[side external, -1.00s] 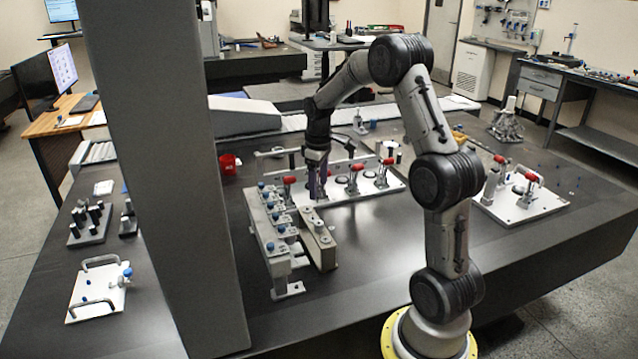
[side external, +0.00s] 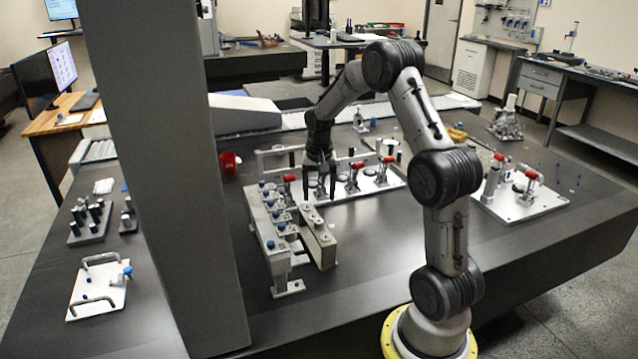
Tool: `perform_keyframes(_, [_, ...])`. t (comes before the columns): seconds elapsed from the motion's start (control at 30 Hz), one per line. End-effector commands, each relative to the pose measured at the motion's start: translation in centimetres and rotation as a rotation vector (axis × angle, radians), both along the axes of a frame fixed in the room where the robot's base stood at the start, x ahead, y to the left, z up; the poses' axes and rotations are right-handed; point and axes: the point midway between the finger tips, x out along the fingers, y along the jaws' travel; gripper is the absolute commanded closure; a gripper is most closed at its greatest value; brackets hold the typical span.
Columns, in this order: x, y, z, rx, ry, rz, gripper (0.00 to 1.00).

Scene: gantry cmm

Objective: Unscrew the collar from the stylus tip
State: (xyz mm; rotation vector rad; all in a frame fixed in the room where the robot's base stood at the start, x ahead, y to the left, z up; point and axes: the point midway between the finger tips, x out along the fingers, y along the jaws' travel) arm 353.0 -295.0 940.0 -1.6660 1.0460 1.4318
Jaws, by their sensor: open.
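My gripper (side external: 319,187) points down with its two dark fingers spread apart and nothing visible between them. It is just above the back end of a grey metal rack (side external: 318,238), in front of a white fixture plate (side external: 384,185) with red-handled clamps. Several blue-topped small parts (side external: 270,244) sit along the rack's left side. The stylus tip and its collar are too small for me to pick out in this view. I cannot tell whether the fingertips touch anything.
A wide grey column (side external: 165,180) stands in the left foreground. A red cup (side external: 229,162) is behind the rack. A second clamp plate (side external: 520,203) lies at right, and a white plate with handles (side external: 98,287) at left. The dark table is clear right of the rack.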

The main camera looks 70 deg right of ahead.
Motion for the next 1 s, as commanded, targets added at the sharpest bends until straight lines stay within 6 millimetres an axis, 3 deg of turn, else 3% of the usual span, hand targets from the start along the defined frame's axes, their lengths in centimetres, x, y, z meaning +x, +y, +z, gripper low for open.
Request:
perform_keyframes(0.3, [0.3, -0.7, -5.9, 0.004, 0.004, 0.000, 0.28])
perform_keyframes(0.5, [0.5, -1.1, -8.5, 0.002, 0.003, 0.002, 0.28])
perform_keyframes(0.7, [0.6, -1.3, -9.8, 0.000, 0.002, 0.002, 0.28])
perform_keyframes(1.0, [0.6, -1.3, -9.9, 0.000, 0.000, 0.002, 0.28])
